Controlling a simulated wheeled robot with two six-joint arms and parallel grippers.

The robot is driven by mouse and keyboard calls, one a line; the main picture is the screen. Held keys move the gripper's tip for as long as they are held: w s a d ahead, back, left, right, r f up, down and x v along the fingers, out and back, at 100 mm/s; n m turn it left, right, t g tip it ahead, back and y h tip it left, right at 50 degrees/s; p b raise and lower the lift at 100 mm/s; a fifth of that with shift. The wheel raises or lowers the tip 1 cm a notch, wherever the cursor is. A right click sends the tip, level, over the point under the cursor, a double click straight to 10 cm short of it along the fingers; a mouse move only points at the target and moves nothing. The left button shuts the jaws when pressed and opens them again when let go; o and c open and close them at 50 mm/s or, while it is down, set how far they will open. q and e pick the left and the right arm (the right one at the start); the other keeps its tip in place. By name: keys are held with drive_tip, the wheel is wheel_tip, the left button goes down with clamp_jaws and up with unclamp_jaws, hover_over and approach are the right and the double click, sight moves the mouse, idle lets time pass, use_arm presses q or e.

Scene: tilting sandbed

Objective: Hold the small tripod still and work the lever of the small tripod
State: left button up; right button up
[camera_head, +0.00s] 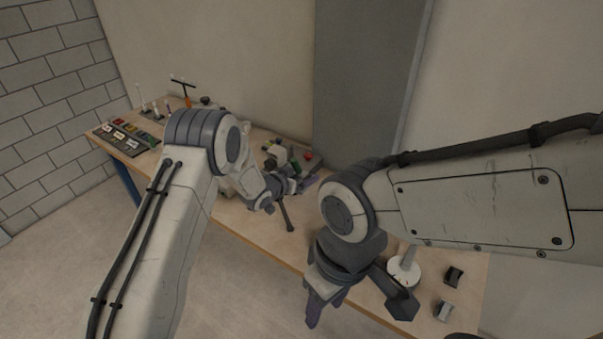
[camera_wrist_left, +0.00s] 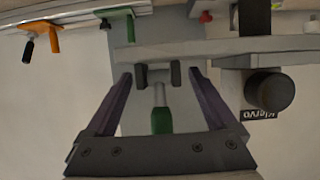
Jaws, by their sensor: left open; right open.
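My left gripper (camera_head: 298,184) is over the middle of the workbench, partly hidden by its own wrist. In the left wrist view its purple fingers (camera_wrist_left: 161,88) are open and apart. A short grey rod with a green grip (camera_wrist_left: 161,120) shows between them; I cannot tell whether it is the tripod's lever. A dark leg-like bar (camera_head: 286,215) beneath the left gripper may belong to the small tripod, but I cannot be sure. A grey bar (camera_wrist_left: 200,50) crosses beyond the fingers. My right gripper (camera_head: 312,308) points down by the bench's front edge, open and away from these.
The workbench (camera_head: 255,233) runs along the wall. A dark panel of controls (camera_head: 120,138) and an orange clamp (camera_head: 187,101) are at its far left. A red knob (camera_head: 308,155) is behind the left gripper. A white round base (camera_head: 404,270) and black blocks (camera_head: 453,276) lie at right.

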use_arm(q)
clamp_jaws()
idle(1.2)
